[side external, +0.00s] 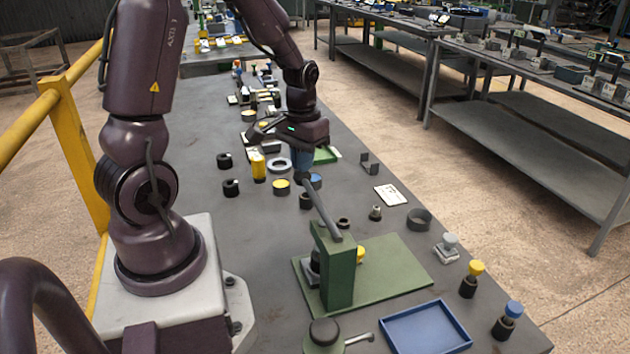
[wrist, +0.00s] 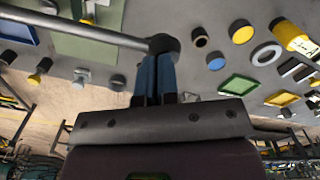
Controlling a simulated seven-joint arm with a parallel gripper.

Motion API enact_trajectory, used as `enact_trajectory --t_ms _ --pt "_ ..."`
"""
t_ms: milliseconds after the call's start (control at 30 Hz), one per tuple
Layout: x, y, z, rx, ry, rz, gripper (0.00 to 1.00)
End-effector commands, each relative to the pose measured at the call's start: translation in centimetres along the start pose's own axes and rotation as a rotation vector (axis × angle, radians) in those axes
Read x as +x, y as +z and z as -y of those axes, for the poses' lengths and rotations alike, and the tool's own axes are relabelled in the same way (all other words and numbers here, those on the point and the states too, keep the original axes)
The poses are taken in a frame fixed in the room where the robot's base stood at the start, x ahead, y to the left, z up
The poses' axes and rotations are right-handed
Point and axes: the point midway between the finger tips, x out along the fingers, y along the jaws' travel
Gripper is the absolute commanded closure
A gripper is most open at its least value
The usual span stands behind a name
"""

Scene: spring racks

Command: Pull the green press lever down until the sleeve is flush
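The green press (side external: 337,268) stands on a green base plate (side external: 400,268). Its grey press lever (side external: 322,209) slants up and away from the press top toward my gripper. My gripper (side external: 303,172) is at this end. Its two blue fingers (wrist: 155,72) are close together, with their tips partly hidden by the knob. I cannot tell whether they clamp the lever. The sleeve is mostly hidden behind the press column.
A blue tray (side external: 425,328) lies in front of the base plate. Black-bodied buttons with yellow (side external: 475,270) and blue (side external: 513,309) caps stand to the right. A yellow cylinder (side external: 258,168) and several rings and dark parts surround my gripper. The bench's left strip is mostly clear.

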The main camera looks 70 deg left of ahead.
Motion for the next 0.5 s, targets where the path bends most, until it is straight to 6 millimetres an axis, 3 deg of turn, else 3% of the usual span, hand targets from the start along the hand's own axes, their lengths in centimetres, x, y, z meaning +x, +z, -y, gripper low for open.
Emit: enact_trajectory --t_ms 500 --pt "1.7 0.3 -0.1 0.001 0.002 0.010 1.00"
